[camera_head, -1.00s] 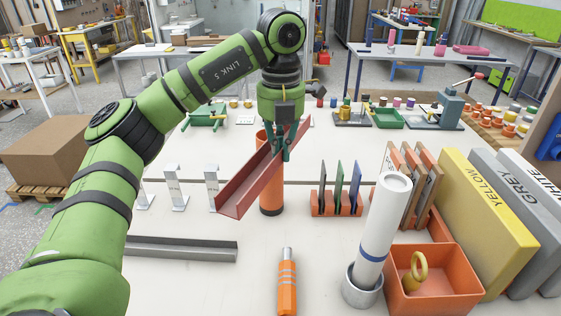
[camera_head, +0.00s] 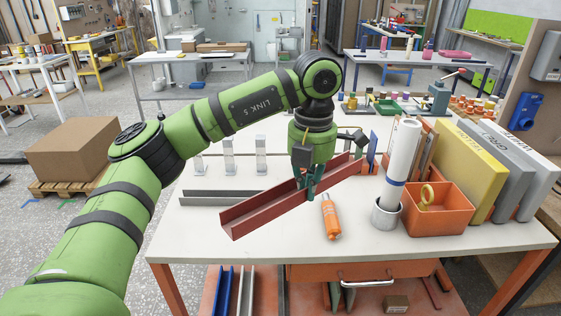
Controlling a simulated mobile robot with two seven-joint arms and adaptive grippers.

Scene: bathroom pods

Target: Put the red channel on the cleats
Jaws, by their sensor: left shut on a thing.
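My left gripper (camera_head: 308,190) is shut on the red channel (camera_head: 262,211), gripping it near its middle. The channel is a long, open-topped trough held above the table. My right gripper is not in view.
A grey channel (camera_head: 215,198) lies on the table (camera_head: 200,228) left of the red one. An orange cylinder (camera_head: 331,217) lies close to the gripper. A white tube stands in a grey cup (camera_head: 386,214), beside an orange bin (camera_head: 440,210). The table's front left is clear.

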